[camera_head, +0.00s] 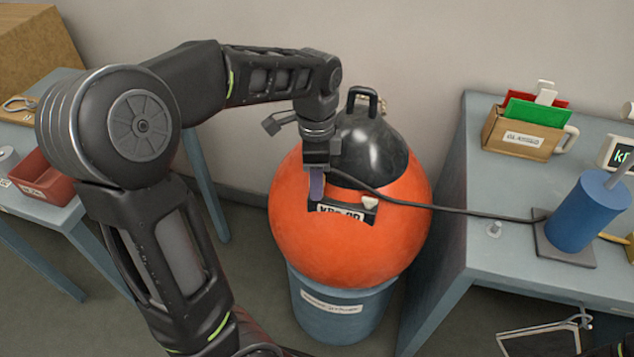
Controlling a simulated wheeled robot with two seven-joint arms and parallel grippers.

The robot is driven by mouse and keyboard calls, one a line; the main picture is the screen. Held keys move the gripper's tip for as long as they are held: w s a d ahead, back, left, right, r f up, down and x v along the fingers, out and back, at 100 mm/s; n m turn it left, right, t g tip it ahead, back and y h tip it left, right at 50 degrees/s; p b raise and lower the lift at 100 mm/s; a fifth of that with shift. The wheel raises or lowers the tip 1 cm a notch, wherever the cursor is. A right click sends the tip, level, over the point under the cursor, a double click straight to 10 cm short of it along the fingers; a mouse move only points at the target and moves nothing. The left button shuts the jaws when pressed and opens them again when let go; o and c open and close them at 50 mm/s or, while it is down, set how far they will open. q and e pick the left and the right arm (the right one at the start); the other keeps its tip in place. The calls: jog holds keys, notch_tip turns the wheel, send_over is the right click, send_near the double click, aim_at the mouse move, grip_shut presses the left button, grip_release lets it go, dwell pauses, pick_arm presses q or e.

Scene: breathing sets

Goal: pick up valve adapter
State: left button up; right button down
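I cannot tell for certain which thing is the valve adapter. A small pale fitting (494,230) stands on the right table, left of a blue cylinder, and may be it. My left gripper (318,187) points down in front of a large orange ball (350,250) with a black cap and a dark label plate. The gripper is well to the left of the small fitting. Its fingers overlap the dark plate in the picture, so I cannot tell whether they are open or shut, or touching it. My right gripper is not in view.
The ball sits on a blue-grey drum (342,310). A dark cable (450,210) runs from near the ball to the blue cylinder (588,212) on the right table (470,265). A wooden card box (520,138) stands behind. A red bin (50,180) is at left.

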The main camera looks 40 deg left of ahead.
pick_arm(q)
jog(key=shift+c, duration=0.6)
grip_shut()
dwell(0.3)
